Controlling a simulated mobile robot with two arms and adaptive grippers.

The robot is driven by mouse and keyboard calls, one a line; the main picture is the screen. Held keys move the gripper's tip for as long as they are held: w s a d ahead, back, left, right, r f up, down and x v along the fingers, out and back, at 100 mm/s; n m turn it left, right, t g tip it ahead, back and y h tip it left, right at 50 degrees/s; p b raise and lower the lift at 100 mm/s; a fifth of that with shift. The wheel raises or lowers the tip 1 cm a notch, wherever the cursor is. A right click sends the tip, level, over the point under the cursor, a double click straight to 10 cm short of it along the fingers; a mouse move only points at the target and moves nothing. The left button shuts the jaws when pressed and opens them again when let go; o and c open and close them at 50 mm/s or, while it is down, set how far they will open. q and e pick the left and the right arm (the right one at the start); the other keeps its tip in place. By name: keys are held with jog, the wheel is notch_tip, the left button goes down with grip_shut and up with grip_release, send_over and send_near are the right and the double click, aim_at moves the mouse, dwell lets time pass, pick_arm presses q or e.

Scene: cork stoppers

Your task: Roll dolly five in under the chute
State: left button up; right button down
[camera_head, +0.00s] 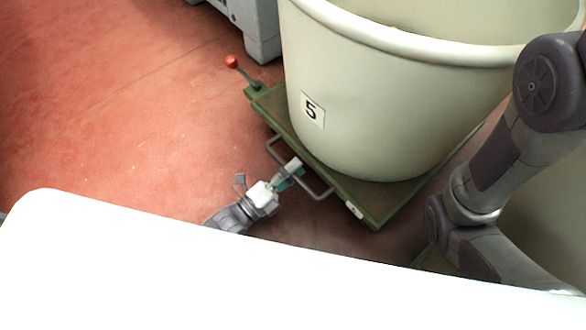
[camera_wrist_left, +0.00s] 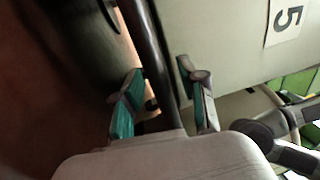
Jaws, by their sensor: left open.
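Dolly five is a low green platform (camera_head: 372,207) carrying a large cream tub (camera_head: 400,115) marked with a "5" label (camera_head: 312,109). A grey handle bar (camera_head: 322,194) sticks out from the dolly's near-left side. My left gripper (camera_head: 292,171) is at this handle. In the left wrist view its teal-padded fingers (camera_wrist_left: 160,72) are apart, with a dark bar (camera_wrist_left: 148,50) running between them; I cannot tell whether either finger touches it. The tub's "5" label (camera_wrist_left: 285,18) shows there at top right. My right arm crosses the right of the head view, its gripper out of sight. No chute is recognisable.
A lever with a red knob (camera_head: 231,62) stands at the dolly's far-left corner. A grey machine base (camera_head: 254,28) stands behind it. The red floor (camera_head: 120,120) to the left is clear. Another pale rounded surface (camera_head: 550,215) shows at the right behind my right arm.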

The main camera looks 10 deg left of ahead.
pick_arm(q)
jog(key=v, duration=1.2)
jog(key=shift+s+a, duration=0.1)
